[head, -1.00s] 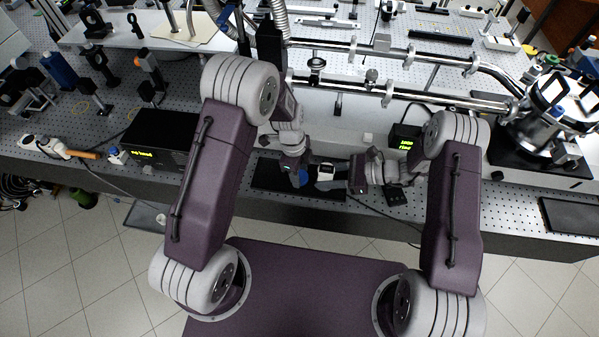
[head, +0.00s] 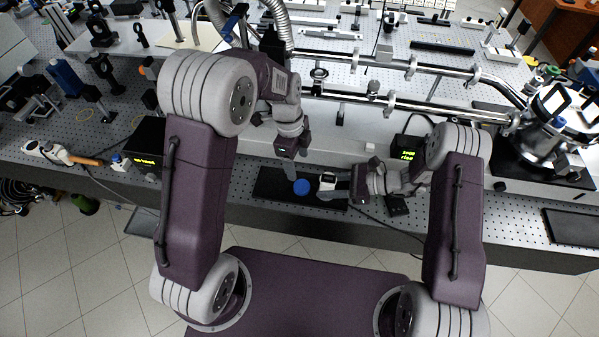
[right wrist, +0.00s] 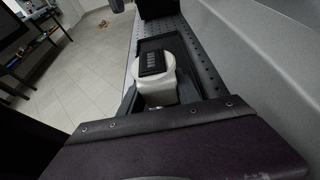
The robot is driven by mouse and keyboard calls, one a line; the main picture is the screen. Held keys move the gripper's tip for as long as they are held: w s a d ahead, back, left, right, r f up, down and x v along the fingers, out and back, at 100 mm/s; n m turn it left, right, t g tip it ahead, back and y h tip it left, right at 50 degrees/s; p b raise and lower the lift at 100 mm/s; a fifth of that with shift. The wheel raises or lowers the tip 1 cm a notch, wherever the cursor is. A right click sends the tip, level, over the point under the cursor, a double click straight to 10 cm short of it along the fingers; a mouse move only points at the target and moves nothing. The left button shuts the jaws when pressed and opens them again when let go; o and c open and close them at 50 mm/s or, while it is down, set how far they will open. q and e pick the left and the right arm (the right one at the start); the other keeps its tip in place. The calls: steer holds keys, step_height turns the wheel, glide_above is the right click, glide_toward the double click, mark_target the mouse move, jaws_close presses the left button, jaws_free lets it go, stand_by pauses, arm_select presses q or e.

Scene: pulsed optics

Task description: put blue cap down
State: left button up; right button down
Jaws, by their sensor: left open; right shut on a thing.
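The blue cap (head: 302,187) lies on the black mat (head: 270,184) near the bench's front edge, top face up. My left gripper (head: 292,157) is open and empty, above and slightly left of the cap, apart from it. My right gripper (head: 338,188) is shut on a white piece with a dark face (head: 327,180), just right of the cap. The right wrist view shows this white piece (right wrist: 163,92) between the fingers, its ribbed black face up. The cap cannot be made out in that view.
Two boxes with green displays stand on the bench, one at left (head: 150,142) and one behind my right gripper (head: 408,150). A long steel tube assembly (head: 400,98) runs behind. The mat's left part is clear.

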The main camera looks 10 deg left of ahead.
steer(key=shift+f, duration=0.1)
arm_select(q)
steer(key=s+a+n, duration=0.4)
steer(key=s+n, duration=0.3)
steer(key=n, duration=0.3)
steer(key=s+a+n+t+y, duration=0.1)
steer(key=s+a+n, duration=0.3)
steer(key=s+n, duration=0.3)
steer(key=r+n, duration=0.1)
steer(key=n, duration=0.2)
steer(key=shift+a+n, duration=0.25)
steer(key=shift+n, duration=0.15)
steer(key=shift+w, duration=0.1)
arm_select(e)
jaws_free()
